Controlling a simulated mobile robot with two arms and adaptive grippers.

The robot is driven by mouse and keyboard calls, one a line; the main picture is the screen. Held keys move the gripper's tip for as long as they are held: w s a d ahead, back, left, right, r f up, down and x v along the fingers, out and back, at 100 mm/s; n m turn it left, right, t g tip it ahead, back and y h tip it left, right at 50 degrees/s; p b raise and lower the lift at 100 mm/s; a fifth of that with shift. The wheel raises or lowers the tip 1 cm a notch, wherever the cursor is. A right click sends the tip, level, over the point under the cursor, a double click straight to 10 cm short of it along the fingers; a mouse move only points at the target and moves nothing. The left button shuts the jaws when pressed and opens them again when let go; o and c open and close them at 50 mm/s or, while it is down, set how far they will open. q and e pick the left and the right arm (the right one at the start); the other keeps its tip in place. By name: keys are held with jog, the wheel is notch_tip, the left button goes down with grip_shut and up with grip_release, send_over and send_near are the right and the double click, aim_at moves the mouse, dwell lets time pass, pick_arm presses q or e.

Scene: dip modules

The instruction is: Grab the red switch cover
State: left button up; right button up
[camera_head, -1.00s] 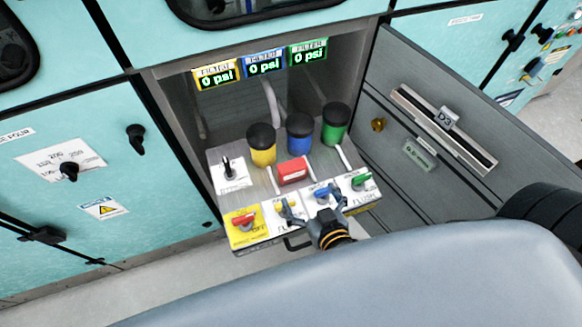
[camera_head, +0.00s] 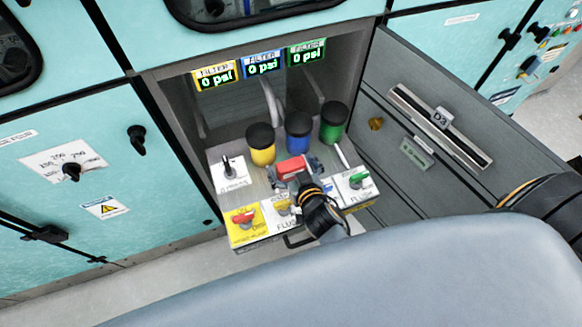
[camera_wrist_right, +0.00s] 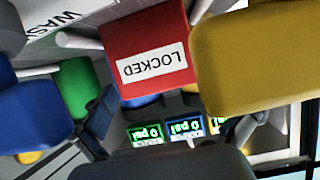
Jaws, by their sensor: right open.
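The red switch cover (camera_head: 291,166) sits on the drawer panel in front of the blue canister. In the right wrist view the cover (camera_wrist_right: 147,35) is large and carries an upside-down white "LOCKED" label. My right gripper (camera_head: 295,172) is open at the cover, with its fingers spread to the cover's left and right sides. In the wrist view the gripper (camera_wrist_right: 172,122) shows one finger on each side, below the cover in the picture. I cannot tell whether either finger touches it. My left gripper is not in view.
Yellow (camera_head: 261,146), blue (camera_head: 298,134) and green (camera_head: 334,124) canisters stand behind the cover. A black toggle (camera_head: 228,168) is to the left.

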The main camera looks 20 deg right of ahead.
jog(key=c, duration=1.3)
jog(key=shift+r, duration=0.1)
